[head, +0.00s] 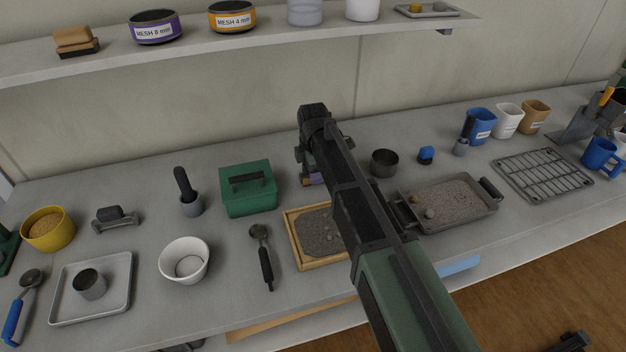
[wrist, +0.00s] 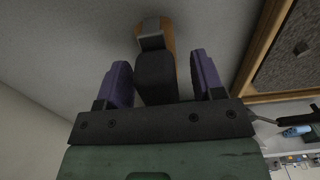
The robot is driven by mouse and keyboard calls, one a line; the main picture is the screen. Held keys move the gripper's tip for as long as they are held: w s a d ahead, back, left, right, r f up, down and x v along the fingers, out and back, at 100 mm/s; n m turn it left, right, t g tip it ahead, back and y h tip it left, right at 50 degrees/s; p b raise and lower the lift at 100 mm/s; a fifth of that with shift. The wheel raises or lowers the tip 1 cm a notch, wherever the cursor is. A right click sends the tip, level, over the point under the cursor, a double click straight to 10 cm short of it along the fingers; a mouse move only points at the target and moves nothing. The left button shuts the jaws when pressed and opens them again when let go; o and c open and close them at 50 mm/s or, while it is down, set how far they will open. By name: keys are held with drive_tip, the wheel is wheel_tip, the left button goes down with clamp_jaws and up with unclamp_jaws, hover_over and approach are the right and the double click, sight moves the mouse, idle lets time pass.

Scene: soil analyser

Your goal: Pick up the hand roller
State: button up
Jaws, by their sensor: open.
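The hand roller (wrist: 157,72) shows in the wrist view, with a black handle, a grey metal bracket and an orange-brown roller at the far end. It lies on the grey bench. My gripper (wrist: 161,80) is open, with one purple finger on each side of the handle and a visible gap on both sides. I cannot tell how far the fingers reach down around it. In the head view my gripper (head: 314,176) is mostly behind my arm, low over the bench right of the green box, and the roller is hidden there.
A wooden-framed soil tray (head: 292,240) lies close to my gripper, and its frame edge also shows in the wrist view (wrist: 262,50). A green box (head: 248,190) stands to the left, a dark metal cup (head: 384,163) to the right. A shelf (head: 200,48) hangs above the bench's back.

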drive_tip(key=shift+r, duration=0.1)
clamp_jaws()
drive_tip(key=shift+r, duration=0.1)
wheel_tip(320, 180, up, 10)
drive_tip(key=p, duration=1)
drive_tip(key=shift+r, duration=0.1)
drive_tip(key=shift+f, duration=0.2)
